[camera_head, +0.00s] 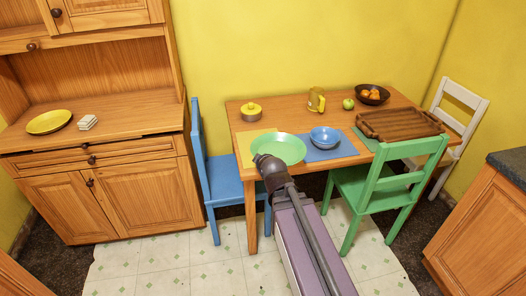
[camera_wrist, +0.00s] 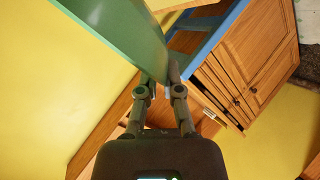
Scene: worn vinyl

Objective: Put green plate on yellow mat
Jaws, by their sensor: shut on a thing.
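The green plate (camera_head: 285,148) is over the left part of the table in the head view, overlapping the right part of the yellow mat (camera_head: 243,146). Whether it touches the mat or hangs above it, I cannot tell. My gripper (camera_head: 261,160) is at the plate's near left edge. In the wrist view my gripper (camera_wrist: 160,84) is shut on the rim of the green plate (camera_wrist: 115,32), which fills the upper left. Much of the mat is hidden by the plate and my arm.
A blue bowl (camera_head: 325,137) on a blue mat (camera_head: 335,153) stands just right of the plate. A brown tray (camera_head: 399,124) lies at right. A blue chair (camera_head: 222,178) and green chair (camera_head: 388,184) flank my arm.

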